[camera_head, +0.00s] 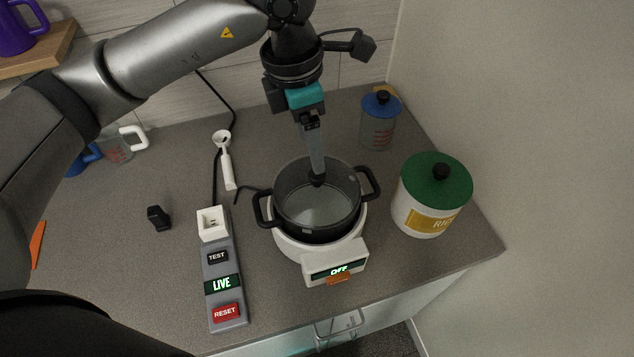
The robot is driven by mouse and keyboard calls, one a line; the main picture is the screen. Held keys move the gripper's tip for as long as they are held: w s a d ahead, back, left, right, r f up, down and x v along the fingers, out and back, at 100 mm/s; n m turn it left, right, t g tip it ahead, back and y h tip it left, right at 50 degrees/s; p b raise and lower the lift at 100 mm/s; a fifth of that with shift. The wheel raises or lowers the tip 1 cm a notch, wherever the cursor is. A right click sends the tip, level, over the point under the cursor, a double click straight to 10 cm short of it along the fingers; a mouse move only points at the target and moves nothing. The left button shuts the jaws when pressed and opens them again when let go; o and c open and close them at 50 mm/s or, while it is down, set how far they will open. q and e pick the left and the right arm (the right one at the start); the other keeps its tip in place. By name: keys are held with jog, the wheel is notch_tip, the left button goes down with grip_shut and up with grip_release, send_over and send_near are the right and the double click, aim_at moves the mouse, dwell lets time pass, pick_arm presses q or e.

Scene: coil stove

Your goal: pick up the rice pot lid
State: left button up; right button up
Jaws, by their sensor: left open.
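The rice pot (413,216) is a white canister with a yellow "RIC…" label, at the right of the counter. My right gripper is out of view.
The black pot stands on a white coil stove (319,261) reading "OFF". A blue-lidded jar (379,128) stands behind the rice pot. A grey power strip (221,270) reads "LIVE", with a white plug (227,168) lying behind it. A wall (530,110) rises close on the right.

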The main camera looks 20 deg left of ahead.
aim_at(313, 178)
pick_arm(q)
jog(key=f, duration=0.3)
jog(key=shift+w+d, duration=0.15)
jog(key=shift+d, duration=0.05)
jog(key=shift+w+d+f+p, duration=0.15)
jog(key=shift+f+p, duration=0.1)
jog(key=shift+f, duration=0.65)
jog(key=shift+w+a+f+p, duration=0.1)
jog(key=shift+w+f+p, duration=0.1)
jog(key=shift+f, duration=0.7)
jog(key=shift+w+d+f+p, duration=0.15)
jog(key=shift+f+p, duration=0.1)
jog(key=shift+f, duration=0.65)
jog(key=shift+a, duration=0.1)
jog(key=shift+c, duration=0.4)
grip_shut()
